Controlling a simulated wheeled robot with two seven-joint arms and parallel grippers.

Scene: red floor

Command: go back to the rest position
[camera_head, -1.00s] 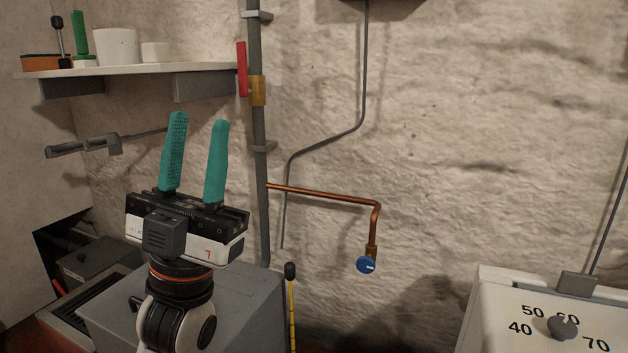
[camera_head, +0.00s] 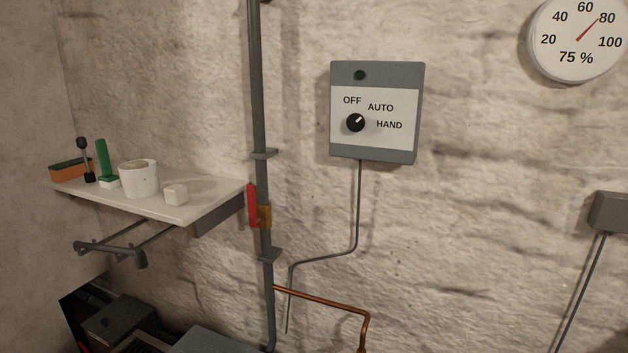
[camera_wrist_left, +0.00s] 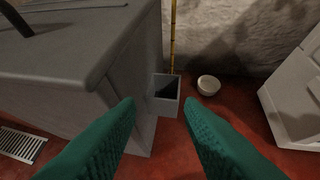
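My left gripper (camera_wrist_left: 160,110) shows in the left wrist view as two green fingers spread apart with nothing between them. It points down toward the red floor, beside a grey box-shaped unit (camera_wrist_left: 60,45). Neither gripper shows in the head view. My right gripper is in no frame.
In the head view, a shelf (camera_head: 205,200) holds a white pot and small items. A control box (camera_head: 375,110) and a round gauge (camera_head: 577,40) are on the wall. The wrist view shows a small grey open box (camera_wrist_left: 166,92) and a round bowl (camera_wrist_left: 208,85) near the floor.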

